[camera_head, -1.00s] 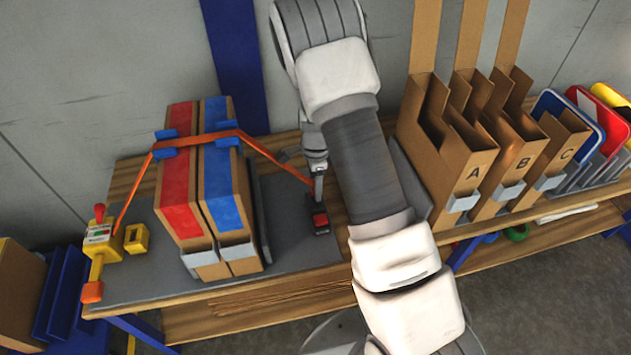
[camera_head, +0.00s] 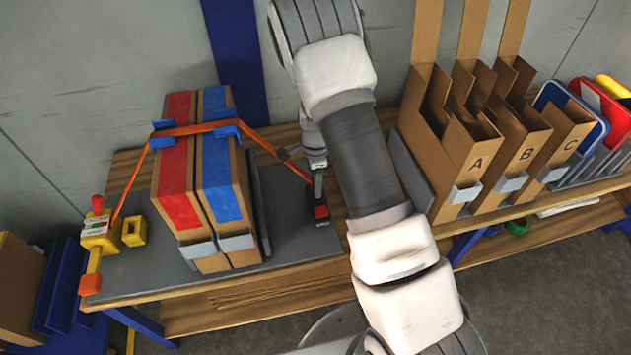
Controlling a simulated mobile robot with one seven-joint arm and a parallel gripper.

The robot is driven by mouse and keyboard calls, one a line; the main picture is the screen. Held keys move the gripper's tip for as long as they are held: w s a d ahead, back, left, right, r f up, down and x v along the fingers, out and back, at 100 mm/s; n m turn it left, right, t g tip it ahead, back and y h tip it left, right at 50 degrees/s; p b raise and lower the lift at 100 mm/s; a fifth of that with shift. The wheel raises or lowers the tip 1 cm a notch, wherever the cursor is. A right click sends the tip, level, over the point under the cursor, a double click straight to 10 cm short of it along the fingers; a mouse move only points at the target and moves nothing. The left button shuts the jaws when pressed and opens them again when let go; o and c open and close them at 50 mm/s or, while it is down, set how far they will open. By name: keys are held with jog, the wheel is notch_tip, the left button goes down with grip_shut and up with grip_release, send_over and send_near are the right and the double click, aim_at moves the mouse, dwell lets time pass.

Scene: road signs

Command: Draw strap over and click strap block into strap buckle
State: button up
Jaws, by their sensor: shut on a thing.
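An orange strap (camera_head: 203,128) runs from a yellow tensioner (camera_head: 98,232) at the bench's left, up over two upright cartons with a red band (camera_head: 178,177) and a blue band (camera_head: 222,170), and slopes down right to my gripper (camera_head: 319,196). Blue corner pieces (camera_head: 226,129) sit under the strap on the carton tops. My gripper is shut at the strap's right end, low over the bench, right of the cartons. A red and black block (camera_head: 320,212) is at its fingertips; block and buckle cannot be told apart.
A yellow block (camera_head: 133,231) stands beside the tensioner. Cardboard holders marked A (camera_head: 472,165), B and C stand at right, with sign plates (camera_head: 600,105) beyond. My arm covers the bench middle. Grey mat (camera_head: 290,235) lies bare between cartons and gripper.

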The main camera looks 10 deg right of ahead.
jog(key=shift+f+b, duration=0.4)
jog(key=shift+f, duration=0.2)
dwell(0.6)
jog(key=o, duration=1.1)
jog(key=shift+o, duration=0.2)
jog(key=s+r+n+t+p, duration=0.1)
jog(key=s+r+n+p, duration=0.15)
jog(key=r, duration=1.15)
jog(key=s+r+n+p, duration=0.1)
jog(key=r+p, duration=0.2)
jog(key=r, duration=1)
jog(key=s+r+n+t+p, duration=0.4)
jog(key=s+r+n+p, duration=0.2)
jog(key=s+r+n, duration=0.8)
jog(key=s+r, duration=0.6)
jog(key=s, duration=0.2)
jog(key=shift+s+r+t, duration=0.2)
jog(key=shift+t, duration=0.1)
